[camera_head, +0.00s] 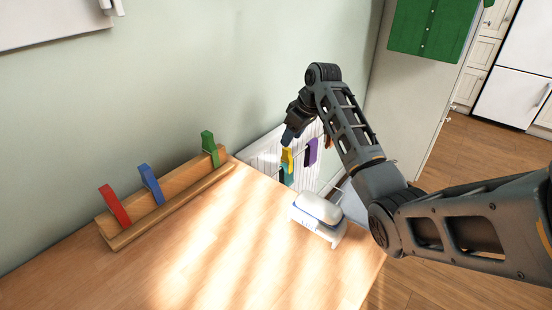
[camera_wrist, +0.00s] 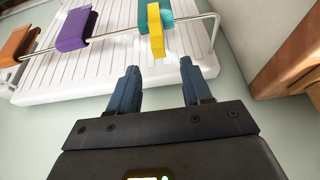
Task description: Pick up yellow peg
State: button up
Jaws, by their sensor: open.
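The yellow peg (camera_wrist: 156,32) hangs over a thin metal rail, upright, in the wrist view. A teal peg (camera_wrist: 150,12) is right behind it, partly covered by it. In the head view the yellow peg (camera_head: 287,159) shows just below my gripper (camera_head: 290,134), with the teal peg (camera_head: 287,179) under it. In the wrist view my gripper (camera_wrist: 159,70) is open, its two dark blue fingers apart with nothing between them. The fingertips are short of the yellow peg, which lines up with the gap between them. They do not appear to touch it.
A purple peg (camera_wrist: 75,30) and an orange peg (camera_wrist: 19,46) hang further left on the rail (camera_wrist: 110,36), before a white ribbed panel (camera_wrist: 110,72). A wooden edge (camera_wrist: 290,60) stands to the right. The table (camera_head: 200,240) holds a peg rack (camera_head: 165,208) and a white appliance (camera_head: 318,212).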

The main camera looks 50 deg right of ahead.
aim_at(287, 149)
jog(key=x, duration=0.6)
jog(key=shift+f+p, duration=0.35)
jog(key=shift+f, duration=0.05)
jog(key=shift+c, duration=0.2)
